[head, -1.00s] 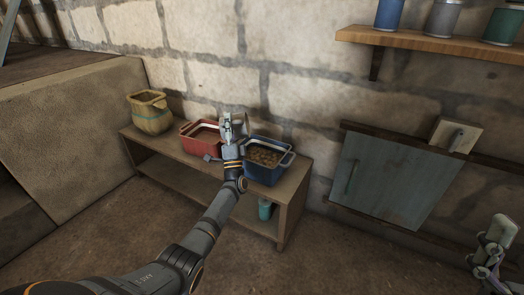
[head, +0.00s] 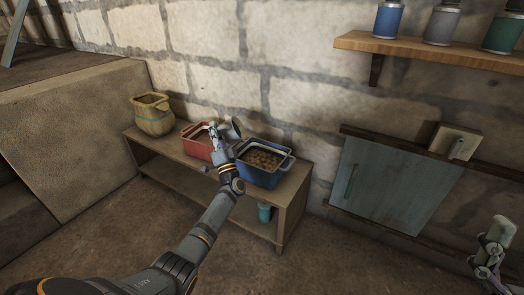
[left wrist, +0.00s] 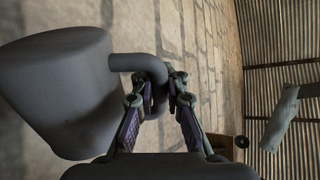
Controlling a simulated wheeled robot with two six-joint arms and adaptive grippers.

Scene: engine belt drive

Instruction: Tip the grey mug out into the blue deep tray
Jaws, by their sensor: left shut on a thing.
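My left gripper (head: 216,136) is shut on the handle of the grey mug (head: 236,129) and holds it above the low bench, near the gap between the red and blue trays. In the left wrist view the mug (left wrist: 55,90) fills the left side, its curved handle between the fingers (left wrist: 158,100). The mug's opening and inside are hidden. The blue deep tray (head: 284,174) stands on the bench, just right of my gripper, with many brown pieces in it. My right gripper (head: 488,262) is at the right edge, partly cut off; its jaw state is unclear.
A red tray (head: 190,146) stands left of the blue one, partly behind my gripper. A yellowish pot (head: 153,118) is at the bench's left end. A teal cup (head: 265,212) is on the lower shelf. A wall shelf (head: 420,50) with canisters and a grey-blue panel (head: 385,185) are right.

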